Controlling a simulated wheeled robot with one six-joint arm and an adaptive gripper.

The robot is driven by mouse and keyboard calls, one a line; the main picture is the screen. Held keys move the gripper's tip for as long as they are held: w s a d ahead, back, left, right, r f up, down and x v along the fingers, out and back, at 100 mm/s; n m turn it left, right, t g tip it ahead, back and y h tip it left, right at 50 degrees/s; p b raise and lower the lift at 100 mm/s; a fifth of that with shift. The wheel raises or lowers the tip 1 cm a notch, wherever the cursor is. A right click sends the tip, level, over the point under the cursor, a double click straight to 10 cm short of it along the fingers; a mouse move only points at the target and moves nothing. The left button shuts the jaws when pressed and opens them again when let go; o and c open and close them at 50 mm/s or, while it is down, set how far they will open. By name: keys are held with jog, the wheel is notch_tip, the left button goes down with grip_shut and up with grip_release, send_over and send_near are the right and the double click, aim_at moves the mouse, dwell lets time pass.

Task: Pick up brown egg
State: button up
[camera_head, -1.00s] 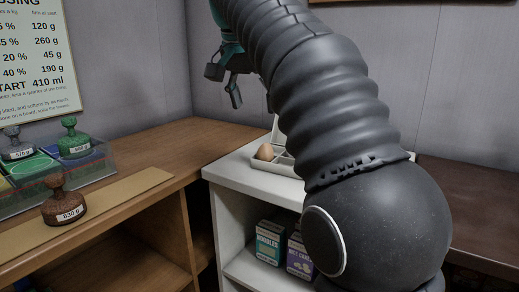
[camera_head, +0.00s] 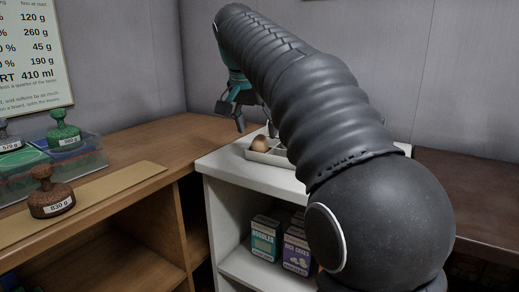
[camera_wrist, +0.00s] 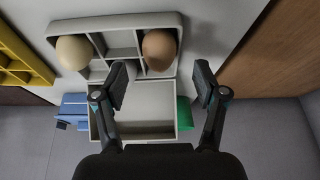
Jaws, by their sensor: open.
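The brown egg (camera_wrist: 159,50) sits upright in a corner compartment of a grey divided tray (camera_wrist: 115,21) in the wrist view. A paler beige egg (camera_wrist: 74,52) sits in the compartment at the tray's other end. In the head view, one brownish egg (camera_head: 260,142) shows in the tray (camera_head: 262,158) on the white shelf unit; my arm hides the rest of the tray. My gripper (camera_wrist: 162,72) is open and empty. Its fingers are apart on either side of the brown egg's line in the wrist view, and it hangs above and behind the tray in the head view (camera_head: 238,112).
A yellow rack (camera_wrist: 18,58) lies left of the tray. Blue (camera_wrist: 72,110) and green (camera_wrist: 184,113) items show below. Boxes (camera_head: 266,240) stand on the lower shelf.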

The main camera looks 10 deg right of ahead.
aim_at(259, 136)
jog(key=shift+x, duration=1.6)
jog(key=shift+w, duration=0.1)
jog(key=c, duration=0.7)
jog(key=shift+r, duration=0.15)
